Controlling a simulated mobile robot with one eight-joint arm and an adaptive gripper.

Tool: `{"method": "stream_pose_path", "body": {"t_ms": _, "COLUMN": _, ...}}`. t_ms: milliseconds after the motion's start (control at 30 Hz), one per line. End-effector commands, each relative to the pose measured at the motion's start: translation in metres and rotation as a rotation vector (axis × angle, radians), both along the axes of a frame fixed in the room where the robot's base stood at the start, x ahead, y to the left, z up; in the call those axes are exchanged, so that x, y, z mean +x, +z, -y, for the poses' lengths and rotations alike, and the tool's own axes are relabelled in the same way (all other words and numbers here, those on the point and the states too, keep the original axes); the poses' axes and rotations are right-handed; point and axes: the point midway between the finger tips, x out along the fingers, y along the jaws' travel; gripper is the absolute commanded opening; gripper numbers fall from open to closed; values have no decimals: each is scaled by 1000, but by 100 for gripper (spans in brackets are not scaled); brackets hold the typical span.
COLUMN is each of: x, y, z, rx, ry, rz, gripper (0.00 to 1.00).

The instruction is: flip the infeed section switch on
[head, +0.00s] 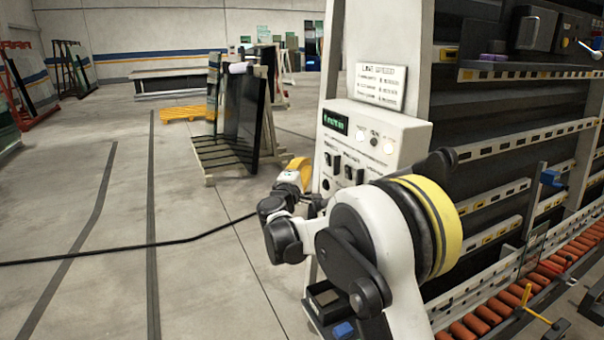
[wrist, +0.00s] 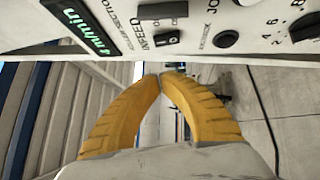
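The white control panel (head: 365,140) stands on the washer's left end, with a green display and several dark switches on its sloped face. In the wrist view the panel (wrist: 205,45) fills the top edge, turned sideways. A small dark switch (wrist: 167,38) sits beside the INFEED lettering; its on or off position is unclear. My gripper (wrist: 165,75) has its yellow fingertips together with nothing between them. The fingertips are below the infeed switch in that picture, apparently apart from the panel. In the head view my gripper (head: 301,166) is just left of the panel, partly hidden by my arm.
A second dark switch (wrist: 163,11) and a round dark knob (wrist: 226,39) are close to the infeed switch. A roller conveyor (head: 515,296) runs along the washer at right. A glass rack (head: 240,120) stands behind at left. The floor left of the panel is mostly clear.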

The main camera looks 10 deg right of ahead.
Motion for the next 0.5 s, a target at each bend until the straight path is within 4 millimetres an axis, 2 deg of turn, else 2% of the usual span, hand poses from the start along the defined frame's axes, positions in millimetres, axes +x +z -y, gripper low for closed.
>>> {"method": "stream_pose_path", "body": {"t_ms": 133, "x": 25, "y": 3, "z": 16, "rx": 0, "ry": -2, "rz": 0, "gripper": 0}}
{"method": "stream_pose_path", "body": {"t_ms": 300, "x": 31, "y": 8, "z": 39, "rx": 1, "ry": -2, "rz": 0, "gripper": 0}}
{"method": "stream_pose_path", "body": {"t_ms": 500, "x": 34, "y": 10, "z": 48, "rx": 1, "ry": 0, "rz": 0, "gripper": 0}}
